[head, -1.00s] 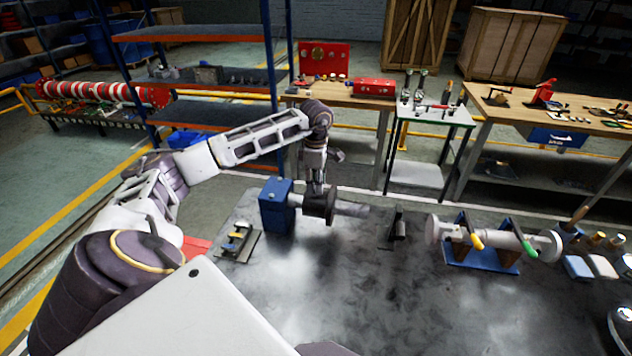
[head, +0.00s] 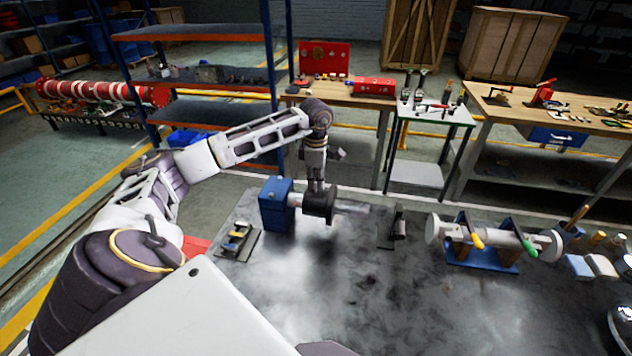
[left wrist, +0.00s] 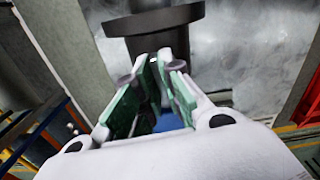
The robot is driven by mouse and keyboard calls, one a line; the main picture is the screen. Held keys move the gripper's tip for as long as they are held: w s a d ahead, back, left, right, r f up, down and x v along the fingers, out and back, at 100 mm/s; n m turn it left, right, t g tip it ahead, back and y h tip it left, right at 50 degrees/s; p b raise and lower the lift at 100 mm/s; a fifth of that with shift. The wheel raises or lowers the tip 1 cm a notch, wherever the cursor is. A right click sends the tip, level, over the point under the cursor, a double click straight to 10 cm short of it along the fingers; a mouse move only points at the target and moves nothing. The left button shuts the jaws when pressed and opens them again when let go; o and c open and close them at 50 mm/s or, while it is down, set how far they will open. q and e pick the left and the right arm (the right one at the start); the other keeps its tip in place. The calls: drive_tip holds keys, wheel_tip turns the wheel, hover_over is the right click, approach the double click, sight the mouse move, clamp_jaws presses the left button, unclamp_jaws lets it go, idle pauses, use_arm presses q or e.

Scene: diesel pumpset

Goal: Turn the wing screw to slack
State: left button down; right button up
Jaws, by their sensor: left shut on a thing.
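My left gripper (head: 318,186) points down onto the dark collar (head: 320,203) around a pale horizontal shaft (head: 352,207) that comes out of a blue block (head: 277,207) on the bench. In the left wrist view the gripper's green-padded fingers (left wrist: 158,72) are closed together, with the dark collar (left wrist: 150,22) just beyond them. The wing screw is mostly hidden between the fingers. Small grey rounded pieces show at both sides of the fingertips, but I cannot tell whether they are its wings. My right gripper is out of view.
A small black stand (head: 397,226) is right of the shaft. Further right, a grey cylinder with yellow and green handles rests on a blue cradle (head: 484,259). A small tray of parts (head: 237,241) lies left of the blue block. The bench's front middle is clear.

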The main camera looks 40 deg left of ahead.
use_arm(q)
drive_tip(key=n, duration=0.4)
drive_tip(key=shift+b, duration=0.4)
drive_tip(key=n, duration=0.3)
drive_tip(key=shift+n, duration=0.3)
drive_tip(key=n, duration=0.3)
drive_tip(key=shift+n+b, duration=0.4)
drive_tip(key=n, duration=0.4)
drive_tip(key=shift+r+n, duration=0.1)
drive_tip(key=shift+n, duration=0.2)
drive_tip(key=n, duration=0.3)
drive_tip(key=shift+n, duration=0.4)
drive_tip(key=n, duration=0.3)
drive_tip(key=shift+w+n, duration=0.1)
drive_tip(key=shift+n, duration=0.3)
drive_tip(key=n, duration=0.4)
drive_tip(key=shift+a, duration=0.1)
drive_tip(key=shift+n, duration=2)
